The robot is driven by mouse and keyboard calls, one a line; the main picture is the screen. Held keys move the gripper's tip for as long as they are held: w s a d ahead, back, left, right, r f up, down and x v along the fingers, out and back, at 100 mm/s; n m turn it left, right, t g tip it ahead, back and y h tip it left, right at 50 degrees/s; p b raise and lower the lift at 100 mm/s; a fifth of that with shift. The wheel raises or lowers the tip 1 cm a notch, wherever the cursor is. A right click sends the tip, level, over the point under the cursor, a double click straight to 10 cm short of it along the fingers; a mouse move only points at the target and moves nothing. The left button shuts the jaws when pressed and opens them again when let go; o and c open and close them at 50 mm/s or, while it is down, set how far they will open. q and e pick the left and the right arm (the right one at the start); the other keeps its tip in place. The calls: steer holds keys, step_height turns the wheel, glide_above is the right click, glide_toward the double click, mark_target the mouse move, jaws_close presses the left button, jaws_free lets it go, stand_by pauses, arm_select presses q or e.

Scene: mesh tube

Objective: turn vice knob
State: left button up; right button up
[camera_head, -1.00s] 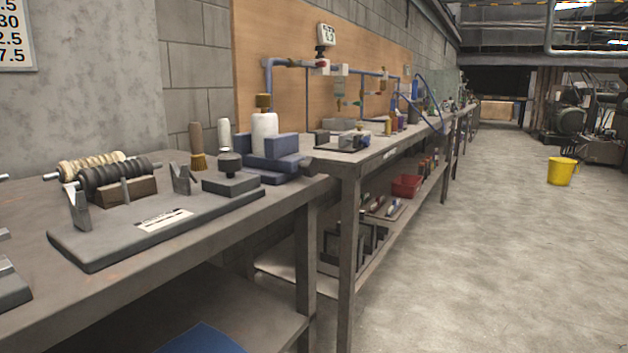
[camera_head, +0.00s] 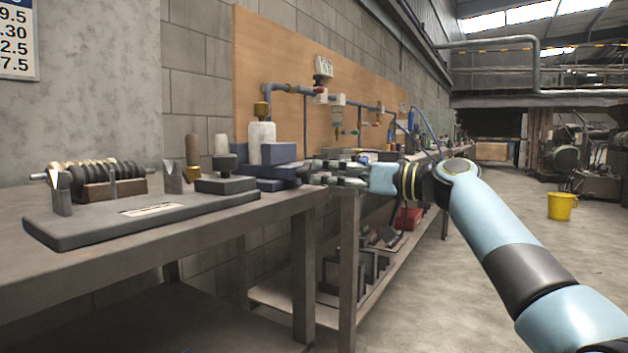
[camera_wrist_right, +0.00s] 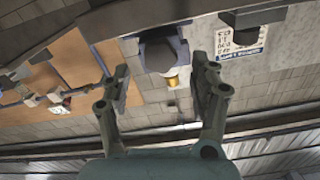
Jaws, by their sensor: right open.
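The blue vice (camera_head: 282,155) stands at the right end of the near bench, with a white cylinder with a brass cap (camera_head: 262,130) at it. The vice's grey knob (camera_head: 304,169) is on its right side, partly hidden by my fingers. My right gripper (camera_head: 322,172) comes in from the right, fingers pointing left towards the knob. In the right wrist view, tilted upside down, the open fingers (camera_wrist_right: 160,75) are spread with nothing between them; a round grey face, apparently the knob (camera_wrist_right: 160,57), shows beyond against the blue vice (camera_wrist_right: 150,36). Contact cannot be told. My left gripper is out of view.
A dark grey base plate (camera_head: 130,218) with a ribbed roller (camera_head: 100,172) lies left on the bench (camera_head: 200,238). A second bench with pipework and a red bin (camera_head: 411,217) runs behind my right arm. A yellow bucket (camera_head: 561,207) stands on open floor.

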mark_target(306, 173)
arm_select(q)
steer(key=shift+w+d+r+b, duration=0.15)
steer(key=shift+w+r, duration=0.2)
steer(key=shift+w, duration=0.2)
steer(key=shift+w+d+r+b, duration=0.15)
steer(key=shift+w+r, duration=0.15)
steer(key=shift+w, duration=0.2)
arm_select(e)
steer(key=shift+x, duration=2.15)
steer(key=c, duration=1.2)
steer(key=shift+o, duration=0.2)
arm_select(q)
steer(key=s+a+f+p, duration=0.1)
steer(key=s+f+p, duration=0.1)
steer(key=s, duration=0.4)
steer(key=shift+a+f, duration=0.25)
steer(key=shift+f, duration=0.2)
arm_select(e)
steer(key=shift+m, duration=3.5)
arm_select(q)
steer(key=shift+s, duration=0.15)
